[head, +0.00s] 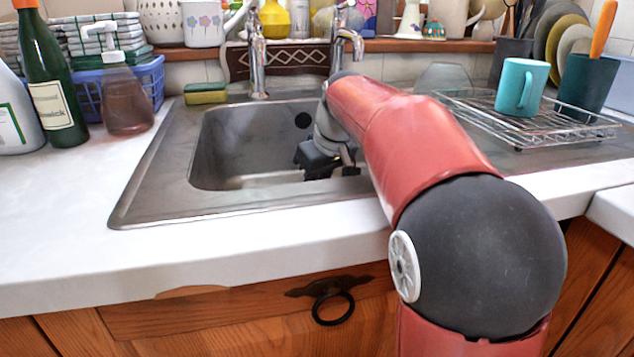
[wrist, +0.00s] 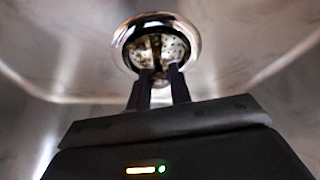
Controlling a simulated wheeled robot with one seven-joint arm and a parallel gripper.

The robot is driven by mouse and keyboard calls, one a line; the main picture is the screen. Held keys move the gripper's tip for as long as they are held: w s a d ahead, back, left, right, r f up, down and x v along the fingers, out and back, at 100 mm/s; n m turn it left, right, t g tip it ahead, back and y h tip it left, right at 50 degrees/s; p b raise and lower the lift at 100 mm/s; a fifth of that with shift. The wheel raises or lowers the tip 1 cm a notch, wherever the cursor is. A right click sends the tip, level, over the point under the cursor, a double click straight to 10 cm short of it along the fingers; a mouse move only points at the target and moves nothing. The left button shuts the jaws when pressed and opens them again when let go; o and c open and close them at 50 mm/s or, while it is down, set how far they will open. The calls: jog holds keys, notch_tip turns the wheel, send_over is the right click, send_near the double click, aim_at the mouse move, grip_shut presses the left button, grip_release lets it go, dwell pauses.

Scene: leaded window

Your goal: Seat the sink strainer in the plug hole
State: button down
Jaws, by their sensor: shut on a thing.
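The sink strainer (wrist: 156,42) shows at the top of the wrist view as a shiny metal rim around a perforated bowl. My gripper (wrist: 160,70) is shut on its middle part, with the two dark fingers close together in front of it. In the head view my gripper is low inside the steel sink basin (head: 240,140), and the strainer cannot be made out there. The plug hole cannot be told apart in either view. Whether the strainer touches the basin floor or hangs above it is unclear.
Two taps (head: 257,55) stand behind the basin, and a sponge (head: 205,93) lies at its back left corner. A wire rack (head: 535,115) with a teal mug (head: 521,87) stands on the right. A soap bottle (head: 127,100) and a green bottle (head: 55,90) stand on the left.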

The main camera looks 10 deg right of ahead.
jog(key=shift+f, duration=0.1)
jog(key=shift+f, duration=0.15)
jog(key=c, duration=1.3)
grip_release()
jog(key=shift+s+r, duration=0.1)
jog(key=shift+r, duration=0.55)
jog(key=p+v, duration=0.1)
jog(key=v, duration=1)
jog(key=shift+s+r+p, duration=0.1)
jog(key=shift+p, duration=0.2)
